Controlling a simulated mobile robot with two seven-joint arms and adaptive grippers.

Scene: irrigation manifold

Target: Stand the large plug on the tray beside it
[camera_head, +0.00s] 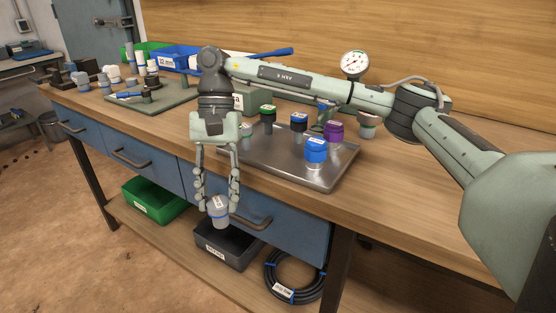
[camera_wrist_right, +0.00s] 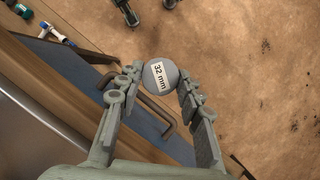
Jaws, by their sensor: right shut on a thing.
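My right gripper (camera_head: 217,201) is shut on a grey plug (camera_head: 219,213) with a bluish band. It points down and holds the plug at its fingertips in front of the bench, clear of the tabletop. In the right wrist view the plug's round top (camera_wrist_right: 160,76) reads "32 mm" and sits between the two fingers. The metal tray (camera_head: 272,161) lies on the bench, behind and to the right of the plug. My left gripper is not in view.
A blue-capped piece (camera_head: 316,151), a purple-capped piece (camera_head: 334,132) and several dark ones stand on the tray. The tray's front left part looks bare. A pressure gauge (camera_head: 354,64) stands behind. A black bin (camera_head: 228,243) and green bin (camera_head: 152,203) sit on the lower shelf.

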